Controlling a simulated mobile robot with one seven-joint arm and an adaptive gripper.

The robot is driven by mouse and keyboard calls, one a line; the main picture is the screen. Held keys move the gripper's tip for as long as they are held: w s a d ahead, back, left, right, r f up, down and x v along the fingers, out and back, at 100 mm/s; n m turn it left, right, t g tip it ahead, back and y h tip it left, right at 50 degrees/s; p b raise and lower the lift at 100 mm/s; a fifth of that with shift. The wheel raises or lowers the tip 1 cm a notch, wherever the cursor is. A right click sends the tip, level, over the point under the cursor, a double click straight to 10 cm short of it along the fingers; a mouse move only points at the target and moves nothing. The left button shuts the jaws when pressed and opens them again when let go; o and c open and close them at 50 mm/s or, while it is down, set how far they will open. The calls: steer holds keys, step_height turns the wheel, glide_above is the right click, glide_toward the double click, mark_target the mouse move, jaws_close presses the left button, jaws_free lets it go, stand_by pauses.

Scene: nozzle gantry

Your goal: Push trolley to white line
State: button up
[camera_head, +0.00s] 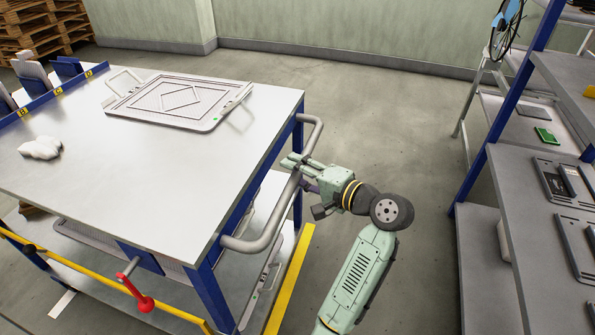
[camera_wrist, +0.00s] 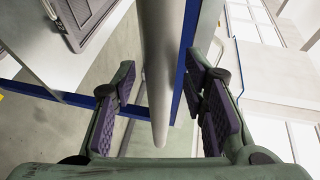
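The trolley is a blue-framed cart with a grey metal top (camera_head: 190,190) and a bent grey tube handle (camera_head: 268,236) on its right end. My gripper (camera_head: 298,166) is at the handle's upper middle part. In the wrist view, the handle (camera_wrist: 158,95) runs between the two purple-padded fingers of my gripper (camera_wrist: 161,65). The fingers are apart, with gaps showing on both sides of the tube. A short white strip (camera_head: 62,303) lies on the floor at the lower left, partly hidden; I cannot tell whether it is the white line.
A grey framed tray (camera_head: 215,122) and a white lump (camera_head: 40,148) sit on the trolley top.

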steer(key=shift+c, duration=0.2)
jaws_close()
stand_by(0.6)
